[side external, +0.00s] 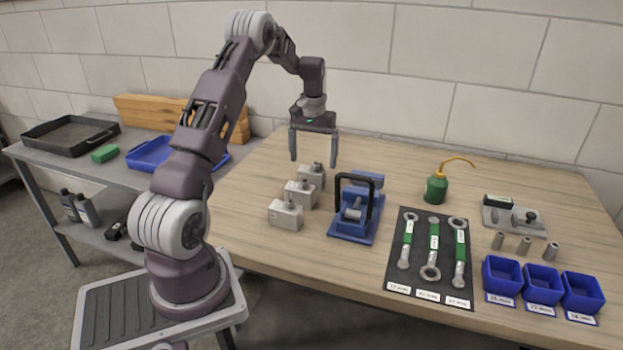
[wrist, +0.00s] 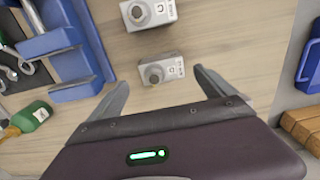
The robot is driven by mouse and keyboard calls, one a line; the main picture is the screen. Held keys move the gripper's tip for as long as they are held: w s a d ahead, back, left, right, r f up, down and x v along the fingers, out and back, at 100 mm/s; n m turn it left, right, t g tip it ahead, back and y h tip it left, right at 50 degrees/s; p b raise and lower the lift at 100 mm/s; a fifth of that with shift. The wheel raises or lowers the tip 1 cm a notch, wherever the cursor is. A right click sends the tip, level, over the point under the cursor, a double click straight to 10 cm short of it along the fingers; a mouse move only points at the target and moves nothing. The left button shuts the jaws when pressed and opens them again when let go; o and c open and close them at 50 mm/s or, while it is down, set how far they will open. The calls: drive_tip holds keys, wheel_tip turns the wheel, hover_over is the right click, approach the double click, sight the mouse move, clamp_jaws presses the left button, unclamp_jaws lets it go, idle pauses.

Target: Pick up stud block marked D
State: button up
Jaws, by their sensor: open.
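Three grey stud blocks stand in a row on the wooden table: a front one (side external: 286,214), a middle one (side external: 299,194) and a rear one (side external: 311,178). Each has a round stud on top and a small white label. The side view does not let me read the letters. My gripper (side external: 314,162) is open and empty, pointing down above the rear block. In the wrist view, one block (wrist: 161,71) shows between my open fingers (wrist: 160,80), and another block (wrist: 147,13) lies beyond it. Their label letters are too small to read surely.
A blue fixture with a black handle (side external: 356,208) stands close to the right of the blocks. Farther right are a green oil can (side external: 436,189), wrenches on a dark mat (side external: 407,277) and blue bins (side external: 502,275). The table left of the blocks is clear.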

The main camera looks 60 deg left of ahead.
sight(311, 169)
drive_tip(key=f, duration=0.6)
drive_tip(key=shift+s+a+f, duration=0.1)
drive_tip(key=shift+s+f, duration=0.1)
drive_tip(key=shift+f, duration=0.2)
drive_tip(key=shift+c, duration=0.4)
